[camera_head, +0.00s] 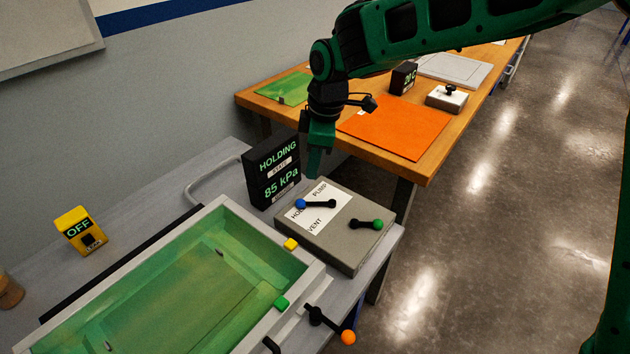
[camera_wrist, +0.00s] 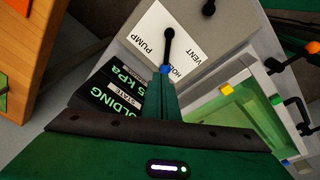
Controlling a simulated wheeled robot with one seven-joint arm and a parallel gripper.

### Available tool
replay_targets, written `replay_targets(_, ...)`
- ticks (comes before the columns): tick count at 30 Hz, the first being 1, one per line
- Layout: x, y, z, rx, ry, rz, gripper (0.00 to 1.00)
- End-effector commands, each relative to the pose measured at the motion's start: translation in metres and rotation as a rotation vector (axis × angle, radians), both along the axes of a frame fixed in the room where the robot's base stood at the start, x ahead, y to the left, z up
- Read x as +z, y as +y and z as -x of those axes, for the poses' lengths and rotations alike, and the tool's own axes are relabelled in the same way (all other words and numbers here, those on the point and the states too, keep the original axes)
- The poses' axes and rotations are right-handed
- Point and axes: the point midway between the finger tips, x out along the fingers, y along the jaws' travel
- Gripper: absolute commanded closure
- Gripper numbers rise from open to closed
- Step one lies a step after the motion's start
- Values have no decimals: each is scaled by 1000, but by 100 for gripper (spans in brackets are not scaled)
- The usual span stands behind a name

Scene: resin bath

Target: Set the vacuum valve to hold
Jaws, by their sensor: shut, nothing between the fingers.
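The vacuum valve is a black lever (camera_head: 318,204) with a blue knob (camera_head: 300,203) on a grey box (camera_head: 345,243). Its white label (camera_head: 318,214) reads PUMP, HOLD and VENT, and the knob end lies at HOLD. The black display (camera_head: 272,172) reads HOLDING, 85 kPa. My gripper (camera_head: 314,174) is shut and empty, just above the blue knob. In the wrist view the fingertips (camera_wrist: 163,80) appear at the blue knob (camera_wrist: 165,69) and partly cover HOLD; I cannot tell whether they touch.
A yellow box (camera_head: 80,230) reads OFF. A wooden table (camera_head: 425,178) with an orange mat (camera_head: 396,128) stands behind.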

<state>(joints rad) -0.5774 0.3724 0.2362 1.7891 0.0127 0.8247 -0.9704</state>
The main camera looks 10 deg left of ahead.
Motion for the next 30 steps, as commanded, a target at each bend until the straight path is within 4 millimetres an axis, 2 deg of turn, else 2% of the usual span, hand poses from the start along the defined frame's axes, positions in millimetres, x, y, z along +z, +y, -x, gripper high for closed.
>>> replay_targets(1,-5,-3,-16,-58,56,-36,100)
replay_targets(6,-8,-14,-52,-220,250,-160,100)
replay_targets(12,-2,-42,-80,-346,418,-248,100)
replay_targets(16,2,-54,-87,-379,471,-273,100)
replay_targets(20,1,-56,-88,-387,488,-280,100)
replay_targets(25,-15,-46,-82,-388,489,-278,100)
replay_targets(30,-41,-31,-72,-386,488,-278,100)
